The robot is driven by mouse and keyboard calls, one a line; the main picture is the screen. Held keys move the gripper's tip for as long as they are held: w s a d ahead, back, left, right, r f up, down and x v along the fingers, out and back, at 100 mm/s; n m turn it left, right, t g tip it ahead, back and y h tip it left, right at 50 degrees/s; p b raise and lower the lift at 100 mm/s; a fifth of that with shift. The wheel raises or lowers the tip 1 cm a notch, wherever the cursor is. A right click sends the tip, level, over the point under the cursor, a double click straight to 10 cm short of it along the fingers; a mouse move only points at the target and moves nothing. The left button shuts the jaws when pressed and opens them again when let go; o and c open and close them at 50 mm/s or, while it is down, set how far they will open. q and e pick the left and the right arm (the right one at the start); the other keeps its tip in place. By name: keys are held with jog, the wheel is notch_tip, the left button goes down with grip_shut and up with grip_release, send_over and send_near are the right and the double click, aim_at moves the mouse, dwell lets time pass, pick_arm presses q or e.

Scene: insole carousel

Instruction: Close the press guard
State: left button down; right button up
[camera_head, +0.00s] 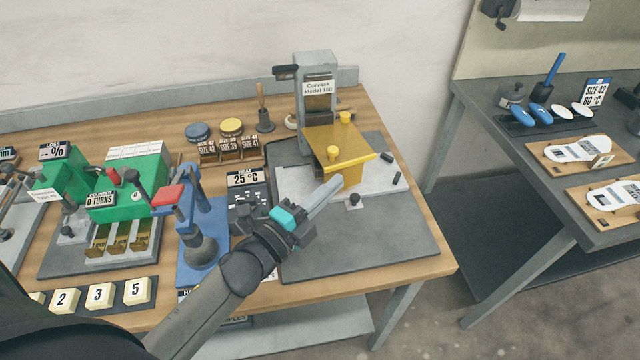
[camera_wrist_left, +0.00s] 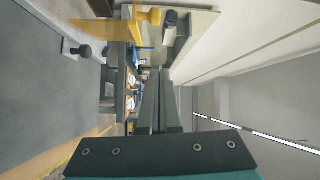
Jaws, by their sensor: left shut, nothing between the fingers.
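The press (camera_head: 318,75) is a grey column labelled "Corvask Model 160", standing on a dark mat at the right end of the wooden bench. Its yellow guard (camera_head: 338,143) juts forward below the column, with a broad top, a front lip and yellow knobs. I cannot tell whether it is fully shut. The guard also shows at the top left of the left wrist view (camera_wrist_left: 103,32). My left gripper (camera_head: 332,184) is shut and empty, its fingertips close to the guard's front left. I cannot tell whether they touch it. My right gripper is not in view.
A small black knob (camera_head: 353,200) stands on the press's pale base plate. A heat panel reading 25 °C (camera_head: 245,179) and a blue lever press (camera_head: 203,215) stand left of my forearm. The mat's front right is clear. Another table (camera_head: 520,160) stands at right.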

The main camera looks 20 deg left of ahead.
aim_at(318, 157)
pick_arm(q)
jog(key=x, duration=0.8)
jog(key=a, duration=0.4)
jog(key=shift+s+a+f, duration=0.1)
jog(key=shift+s+f, duration=0.05)
jog(key=shift+f, duration=0.25)
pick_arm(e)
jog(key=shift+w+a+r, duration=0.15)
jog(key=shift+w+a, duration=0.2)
pick_arm(q)
jog(key=shift+s+a+m+g+h, duration=0.15)
jog(key=shift+a+m+h, duration=0.25)
jog(key=shift+a, duration=0.55)
jog(key=shift+s+a+m+g+h, duration=0.1)
jog(key=shift+a+m+g+h, duration=0.3)
jog(key=shift+a, duration=0.55)
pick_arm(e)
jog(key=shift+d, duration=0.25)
